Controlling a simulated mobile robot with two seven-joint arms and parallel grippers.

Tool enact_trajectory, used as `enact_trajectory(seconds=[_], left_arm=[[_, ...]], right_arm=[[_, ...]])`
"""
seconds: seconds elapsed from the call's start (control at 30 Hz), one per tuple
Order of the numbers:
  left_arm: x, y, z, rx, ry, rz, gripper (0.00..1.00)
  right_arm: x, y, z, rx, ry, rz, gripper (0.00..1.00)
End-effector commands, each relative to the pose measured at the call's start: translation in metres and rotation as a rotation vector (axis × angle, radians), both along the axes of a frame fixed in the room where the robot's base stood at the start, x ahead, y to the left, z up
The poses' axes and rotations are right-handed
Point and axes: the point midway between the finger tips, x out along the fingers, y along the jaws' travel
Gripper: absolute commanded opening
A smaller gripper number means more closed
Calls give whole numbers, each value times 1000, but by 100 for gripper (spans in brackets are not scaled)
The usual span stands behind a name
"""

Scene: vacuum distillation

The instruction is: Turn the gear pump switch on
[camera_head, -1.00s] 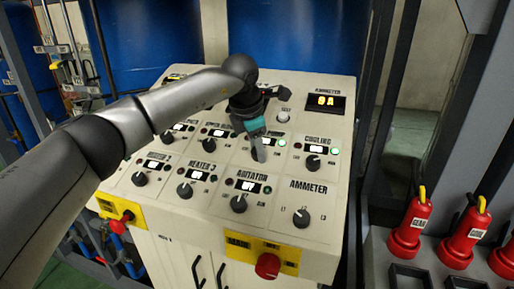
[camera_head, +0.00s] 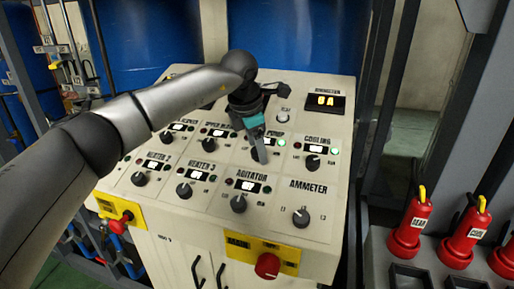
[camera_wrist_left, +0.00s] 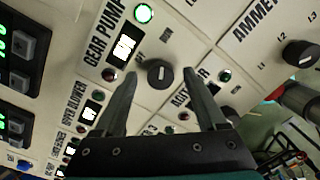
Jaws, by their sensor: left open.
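The gear pump switch is a round black knob (camera_wrist_left: 158,73) with a pale pointer line, seen under the GEAR PUMP label (camera_wrist_left: 103,35) in the left wrist view. A green lamp (camera_wrist_left: 144,13) by that label is lit, and a red lamp (camera_wrist_left: 108,75) is dark. My left gripper (camera_wrist_left: 160,80) is open, with one finger on each side of the knob; I cannot tell whether they touch it. The green lamp (camera_head: 281,144) shows lit there too. My right gripper is not in view.
The sloped control panel (camera_head: 160,205) carries several other knobs close by, such as the agitator knob (camera_head: 239,204) and the ammeter knob (camera_head: 301,218). A red emergency button (camera_head: 267,265) sits on its front. Red extinguisher-like bottles (camera_head: 408,230) stand at the right.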

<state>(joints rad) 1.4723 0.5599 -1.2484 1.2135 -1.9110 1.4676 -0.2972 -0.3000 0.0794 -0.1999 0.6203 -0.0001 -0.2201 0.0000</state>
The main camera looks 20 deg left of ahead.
Motion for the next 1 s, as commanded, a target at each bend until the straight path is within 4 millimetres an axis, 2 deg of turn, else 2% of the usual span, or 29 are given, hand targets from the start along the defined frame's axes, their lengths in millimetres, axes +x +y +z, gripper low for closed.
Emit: enact_trajectory(seconds=[0.17,0.4,0.6,0.8,1.0], left_arm=[[-10,2,32,-2,-8,0,73],[-32,5,87,-1,-8,-1,73],[-45,7,121,-1,-6,0,73],[-50,7,135,-1,-3,0,73],[-51,7,136,-1,-2,0,73]], right_arm=[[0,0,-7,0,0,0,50],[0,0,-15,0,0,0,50],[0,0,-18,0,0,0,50],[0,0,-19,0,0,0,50],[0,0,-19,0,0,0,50]])
